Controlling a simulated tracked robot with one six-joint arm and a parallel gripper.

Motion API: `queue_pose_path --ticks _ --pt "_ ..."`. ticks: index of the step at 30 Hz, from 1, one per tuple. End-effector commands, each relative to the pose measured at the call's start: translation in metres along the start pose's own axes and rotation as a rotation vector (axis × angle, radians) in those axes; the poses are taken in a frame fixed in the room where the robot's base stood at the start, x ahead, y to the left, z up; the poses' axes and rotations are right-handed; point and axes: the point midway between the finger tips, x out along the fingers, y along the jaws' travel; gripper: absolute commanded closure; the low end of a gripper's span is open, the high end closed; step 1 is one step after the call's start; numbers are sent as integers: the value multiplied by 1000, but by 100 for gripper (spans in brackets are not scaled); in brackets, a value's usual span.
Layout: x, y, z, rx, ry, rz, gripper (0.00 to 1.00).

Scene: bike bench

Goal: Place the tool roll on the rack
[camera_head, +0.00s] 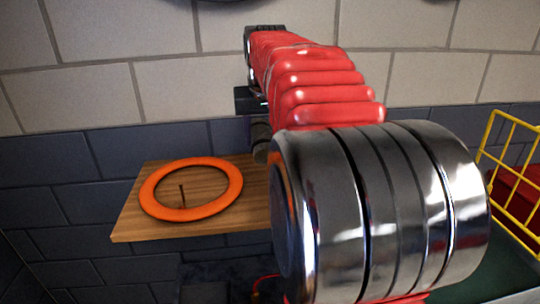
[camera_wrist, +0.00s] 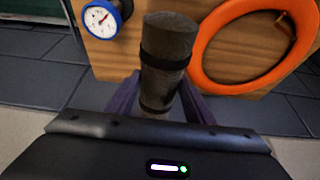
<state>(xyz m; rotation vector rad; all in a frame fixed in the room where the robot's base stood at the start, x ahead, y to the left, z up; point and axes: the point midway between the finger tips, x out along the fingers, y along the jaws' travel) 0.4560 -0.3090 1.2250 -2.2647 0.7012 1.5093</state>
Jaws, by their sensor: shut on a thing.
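The tool roll (camera_wrist: 166,68) is a grey-brown cylinder with black straps. My gripper (camera_wrist: 160,96) is shut on it, with a purple finger on each side. In the head view only a small part of the roll (camera_head: 261,140) shows beside my arm, which hides the rest. A wooden shelf (camera_head: 140,222) on the wall is the likeliest rack. The roll overlaps the shelf in both views; I cannot tell whether it touches it.
An orange ring (camera_head: 152,198) lies on the shelf's left part, close to the roll. A blue-rimmed gauge (camera_wrist: 100,19) is on the roll's other side in the wrist view. A yellow wire frame (camera_head: 510,150) with something red stands at the right. A tiled wall is behind.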

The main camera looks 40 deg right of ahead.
Motion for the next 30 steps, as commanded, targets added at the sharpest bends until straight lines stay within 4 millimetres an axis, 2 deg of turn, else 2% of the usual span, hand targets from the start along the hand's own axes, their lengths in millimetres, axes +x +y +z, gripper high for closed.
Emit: queue_pose_path --ticks 1,6,12,30 --pt "-12 0 -6 0 5 0 89" --pt "-39 0 -17 0 2 0 89" --pt "-57 0 -24 -1 1 0 89" --pt "-62 0 -25 -1 1 0 89"
